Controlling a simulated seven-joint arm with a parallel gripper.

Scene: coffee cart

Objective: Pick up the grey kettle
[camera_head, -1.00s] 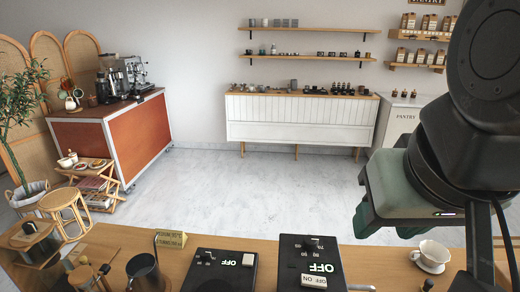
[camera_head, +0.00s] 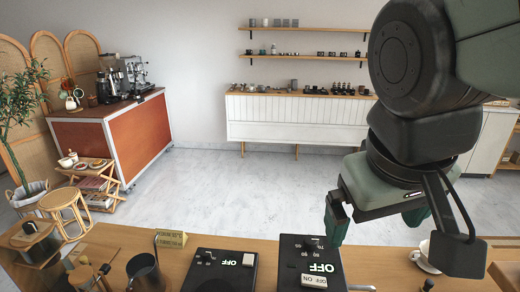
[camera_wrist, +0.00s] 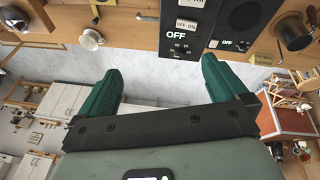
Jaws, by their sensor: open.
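A dark grey metal vessel with a handle, which looks like the grey kettle (camera_head: 146,272), stands upright on the wooden counter at the lower left of the head view, cut off by the bottom edge. It also shows in the wrist view (camera_wrist: 293,33) at the upper right. My gripper (camera_head: 376,216) is high over the counter's far edge, well to the right of the kettle. In the wrist view its two green fingers (camera_wrist: 160,72) are spread wide with nothing between them.
A small sign (camera_head: 171,239) is behind the kettle. Wood-handled items (camera_head: 88,277) crowd the kettle's left.

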